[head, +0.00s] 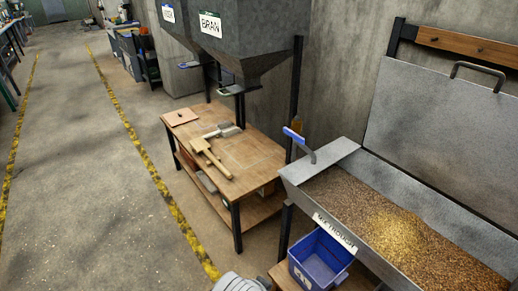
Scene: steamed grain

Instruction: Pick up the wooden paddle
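The wooden paddle (211,157) is a light-brown tool with a wider head and a straight handle. It lies flat on the wooden workbench (257,155), with the handle pointing toward the front edge. A grey metal scoop (224,130) lies close behind it on the bench; I cannot tell whether they touch. Neither of my grippers shows in the head view. Only a grey-white rounded part, which looks like mine, shows at the bottom edge, well in front of the bench.
A small wooden board (181,117) lies on the bench's far left corner. A BRAN hopper (240,50) hangs above the bench's back. A metal trough of grain (330,180) and a blue bin (318,262) stand at the right. The floor (110,220) left of the bench is clear.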

